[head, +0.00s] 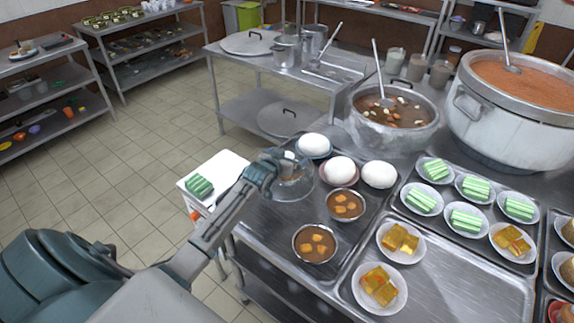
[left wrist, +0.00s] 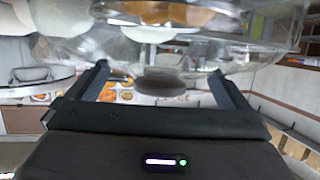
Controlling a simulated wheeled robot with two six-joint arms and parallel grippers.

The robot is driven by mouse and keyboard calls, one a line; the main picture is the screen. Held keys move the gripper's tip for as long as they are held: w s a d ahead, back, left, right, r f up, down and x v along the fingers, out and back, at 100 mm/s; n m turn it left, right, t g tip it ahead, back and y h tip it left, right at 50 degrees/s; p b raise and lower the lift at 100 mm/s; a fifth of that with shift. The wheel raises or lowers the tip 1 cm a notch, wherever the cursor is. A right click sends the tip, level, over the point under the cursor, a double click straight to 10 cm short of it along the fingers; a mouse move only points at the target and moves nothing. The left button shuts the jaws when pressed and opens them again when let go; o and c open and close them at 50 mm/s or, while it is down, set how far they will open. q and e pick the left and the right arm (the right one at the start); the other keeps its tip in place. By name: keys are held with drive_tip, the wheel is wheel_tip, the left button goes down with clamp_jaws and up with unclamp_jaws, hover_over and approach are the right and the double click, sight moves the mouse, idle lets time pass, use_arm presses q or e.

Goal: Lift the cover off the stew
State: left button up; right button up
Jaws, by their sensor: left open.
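A clear see-through cover (head: 293,188) sits on the dark tray at the near left of the counter, partly hidden by my left gripper (head: 277,165). In the left wrist view the cover (left wrist: 240,50) fills the top, and its dark knob (left wrist: 160,82) lies between the two spread fingers, with a gap on each side. My left gripper is open and holds nothing. What lies under the cover is hard to make out. Two uncovered bowls of brown stew with orange chunks, a nearer one (head: 315,243) and a farther one (head: 345,204), stand right of it. My right gripper is not in view.
White domed buns (head: 339,169) on small plates stand close behind and right of the cover. A stockpot (head: 392,120) with a ladle and a larger pot (head: 510,105) stand farther back. A white board (head: 213,176) lies at left.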

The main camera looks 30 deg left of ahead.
use_arm(q)
drive_tip(key=shift+s+d, duration=0.1)
drive_tip(key=shift+s, duration=0.1)
drive_tip(key=c, duration=1.8)
